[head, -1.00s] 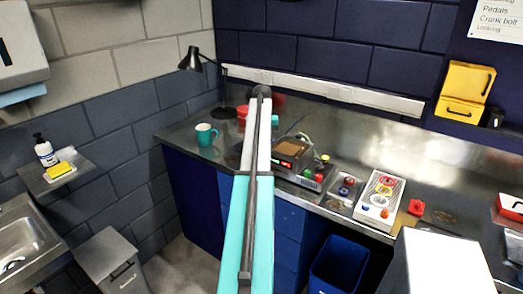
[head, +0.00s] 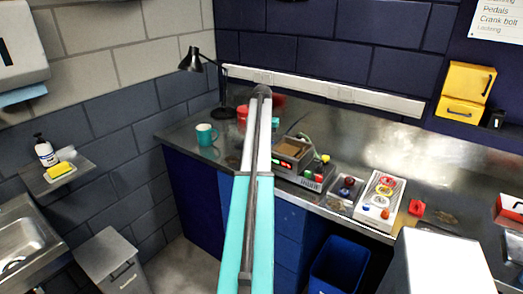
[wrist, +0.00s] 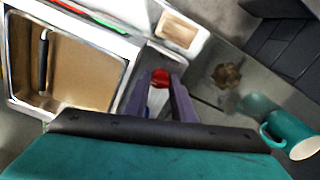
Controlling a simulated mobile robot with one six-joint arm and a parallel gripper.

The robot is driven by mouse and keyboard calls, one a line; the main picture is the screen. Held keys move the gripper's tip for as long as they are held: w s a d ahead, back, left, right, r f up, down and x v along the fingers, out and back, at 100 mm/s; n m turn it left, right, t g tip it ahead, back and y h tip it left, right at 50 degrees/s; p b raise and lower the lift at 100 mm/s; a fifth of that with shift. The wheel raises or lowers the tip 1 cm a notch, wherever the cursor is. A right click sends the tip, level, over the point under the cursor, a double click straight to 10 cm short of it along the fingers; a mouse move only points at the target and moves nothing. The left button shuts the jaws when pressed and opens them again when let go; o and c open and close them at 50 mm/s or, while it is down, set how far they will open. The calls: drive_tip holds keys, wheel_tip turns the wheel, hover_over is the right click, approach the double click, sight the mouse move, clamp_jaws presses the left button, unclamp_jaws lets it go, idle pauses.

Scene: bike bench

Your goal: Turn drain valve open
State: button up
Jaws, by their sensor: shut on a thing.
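In the wrist view my gripper (wrist: 160,80) has its two purple fingers closed around a small red part (wrist: 160,76), which looks like the drain valve's handle. A pale piece shows below the red part, between the fingers. The valve sits beside the metal tank (wrist: 117,105), a steel-rimmed basin with a brown inside. How far the valve is turned cannot be told. In the head view the tank (head: 293,150) stands on the bench just right of my arm; my arm hides the gripper and the valve there.
A teal mug (head: 206,134) stands on the bench left of my arm; it also shows near the gripper in the wrist view (wrist: 290,135). A black lamp (head: 222,85) stands behind it. A control box (head: 380,200) lies to the right. A blue bin (head: 340,265) stands below.

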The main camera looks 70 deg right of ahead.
drive_tip(key=o, duration=1.1)
drive_tip(key=shift+w, duration=0.3)
drive_tip(key=shift+c, duration=0.2)
drive_tip(key=shift+s, duration=0.1)
drive_tip(key=shift+s, duration=0.1)
drive_tip(key=shift+r+p, duration=1.6)
drive_tip(key=shift+r, duration=1.4)
drive_tip(key=shift+r+p, duration=0.5)
drive_tip(key=shift+r, duration=0.5)
